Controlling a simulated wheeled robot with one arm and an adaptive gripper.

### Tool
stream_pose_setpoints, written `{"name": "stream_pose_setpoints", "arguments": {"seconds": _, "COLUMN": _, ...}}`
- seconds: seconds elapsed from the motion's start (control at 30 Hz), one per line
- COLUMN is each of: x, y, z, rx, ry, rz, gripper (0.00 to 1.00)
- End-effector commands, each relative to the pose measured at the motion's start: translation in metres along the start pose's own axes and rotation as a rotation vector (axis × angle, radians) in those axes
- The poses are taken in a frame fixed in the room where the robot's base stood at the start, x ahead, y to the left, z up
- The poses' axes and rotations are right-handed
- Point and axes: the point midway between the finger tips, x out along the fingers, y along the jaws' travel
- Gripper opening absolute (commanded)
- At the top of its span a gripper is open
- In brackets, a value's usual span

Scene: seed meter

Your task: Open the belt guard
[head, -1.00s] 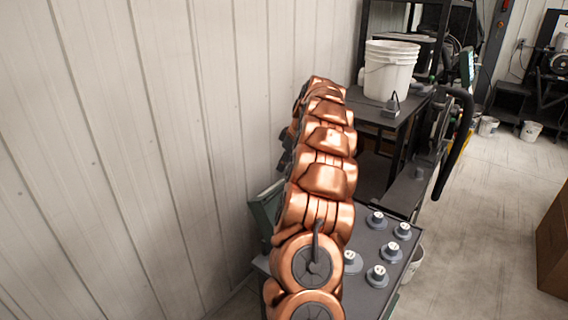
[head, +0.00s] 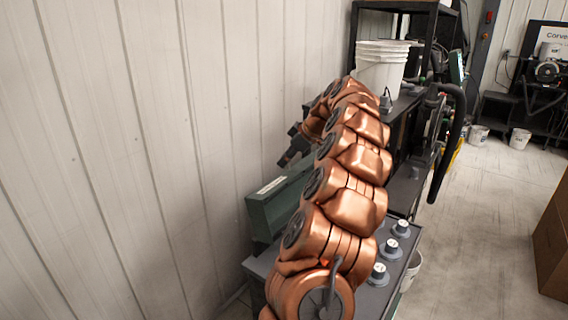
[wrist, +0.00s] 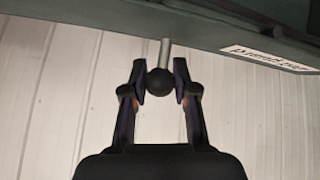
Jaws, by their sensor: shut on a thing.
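The belt guard appears to be the dark green box (head: 275,207) with a pale label, beside the wall in the head view. Its green underside or edge (wrist: 200,28) crosses the top of the wrist view, with a white label at the right. A metal rod ending in a round black knob (wrist: 159,82) stands out from it. My gripper (wrist: 160,84) is shut on the knob, one finger on each side. In the head view my gripper (head: 294,150) is mostly hidden behind my copper arm.
A pale panelled wall (head: 130,150) runs close along the left. A white bucket (head: 381,68) stands on a dark shelf behind my arm. A black curved handle (head: 449,140) rises at the right. Open floor (head: 480,230) and a brown box (head: 553,235) lie further right.

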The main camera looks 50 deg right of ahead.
Motion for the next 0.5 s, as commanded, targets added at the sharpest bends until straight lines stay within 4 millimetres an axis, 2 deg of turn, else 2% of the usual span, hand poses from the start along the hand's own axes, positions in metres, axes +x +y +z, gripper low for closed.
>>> {"name": "stream_pose_setpoints", "arguments": {"seconds": 0.23, "x": -0.0004, "y": 0.0001, "z": 0.0001, "rx": 0.0, "ry": -0.001, "rz": 0.0, "gripper": 0.0}}
{"name": "stream_pose_setpoints", "arguments": {"seconds": 0.27, "x": -0.0004, "y": 0.0001, "z": 0.0, "rx": 0.0, "ry": -0.001, "rz": 0.0, "gripper": 0.29}}
{"name": "stream_pose_setpoints", "arguments": {"seconds": 0.5, "x": 0.0, "y": -0.0002, "z": -0.0001, "rx": 0.0, "ry": -0.001, "rz": -0.001, "gripper": 0.54}}
